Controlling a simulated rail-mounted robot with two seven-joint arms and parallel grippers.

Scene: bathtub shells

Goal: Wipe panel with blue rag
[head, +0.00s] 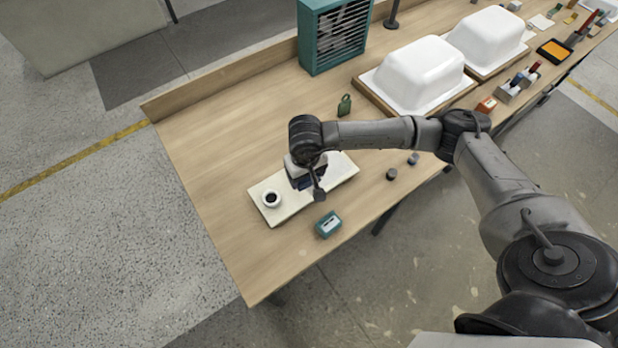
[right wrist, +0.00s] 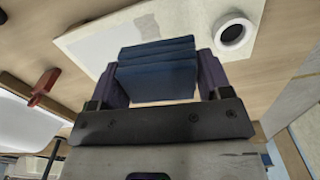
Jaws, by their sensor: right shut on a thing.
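My right gripper (right wrist: 160,85) is shut on the blue rag (right wrist: 158,72), a folded dark blue cloth between its two fingers. In the head view this gripper (head: 305,184) is over the pale panel (head: 342,172), pointing down, and the arm hides part of the panel. The panel also shows in the right wrist view (right wrist: 92,48), with a greyish patch on its surface. A small white cup with dark contents (head: 271,199) stands at the panel's left end. I cannot tell whether the rag touches the panel. My left gripper is not in view.
A teal box (head: 328,225) sits near the table's front edge. Two dark round pieces (head: 391,174) lie right of the panel. A green tag-like object (head: 344,105), a teal louvred unit (head: 335,38) and white tub shells (head: 420,72) stand behind. The table's left end is clear.

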